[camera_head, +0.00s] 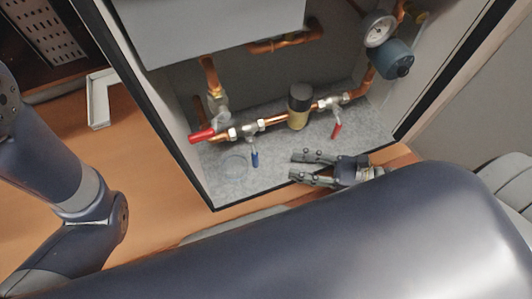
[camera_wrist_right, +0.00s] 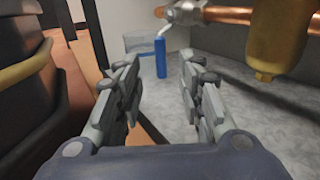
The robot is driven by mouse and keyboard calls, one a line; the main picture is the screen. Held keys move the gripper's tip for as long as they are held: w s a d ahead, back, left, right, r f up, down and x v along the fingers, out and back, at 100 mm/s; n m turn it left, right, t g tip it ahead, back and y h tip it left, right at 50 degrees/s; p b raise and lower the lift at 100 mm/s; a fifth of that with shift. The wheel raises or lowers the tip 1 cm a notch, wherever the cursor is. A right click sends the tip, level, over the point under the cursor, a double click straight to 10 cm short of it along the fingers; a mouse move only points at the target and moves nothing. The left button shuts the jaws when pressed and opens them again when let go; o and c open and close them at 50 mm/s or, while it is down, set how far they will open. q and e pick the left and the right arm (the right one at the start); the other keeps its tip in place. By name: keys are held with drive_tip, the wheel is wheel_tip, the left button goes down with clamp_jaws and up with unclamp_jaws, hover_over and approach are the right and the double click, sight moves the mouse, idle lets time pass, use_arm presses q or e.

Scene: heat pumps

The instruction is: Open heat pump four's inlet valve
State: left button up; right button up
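Copper piping in an open cabinet carries three lever valves. A blue lever handle (camera_head: 255,158) hangs down at the middle left, a red handle (camera_head: 202,135) points left, and another red handle (camera_head: 336,130) hangs at the right. No label shows which is the inlet valve or which pump this is. My right gripper (camera_head: 292,167) is open and empty above the cabinet floor, right of the blue handle and apart from it. In the wrist view the blue handle (camera_wrist_right: 161,57) stands ahead between the open fingers (camera_wrist_right: 160,72). My left gripper is out of view.
A black-and-brass cylinder (camera_head: 299,106) sits on the pipe, above the right gripper in the picture. A gauge (camera_head: 379,29) and a blue-grey round unit (camera_head: 394,59) are at the upper right. Cabinet walls bound both sides. The grey floor (camera_head: 228,186) is mostly clear.

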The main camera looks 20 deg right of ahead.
sight(254, 154)
drive_tip(key=b+x, duration=0.4)
drive_tip(key=x, duration=0.4)
drive_tip(key=shift+w+a+f, duration=0.1)
drive_tip(key=shift+w+a, duration=0.05)
drive_tip(key=shift+a, duration=0.15)
drive_tip(key=shift+w+a, duration=0.3)
drive_tip(key=shift+a, duration=0.2)
clamp_jaws()
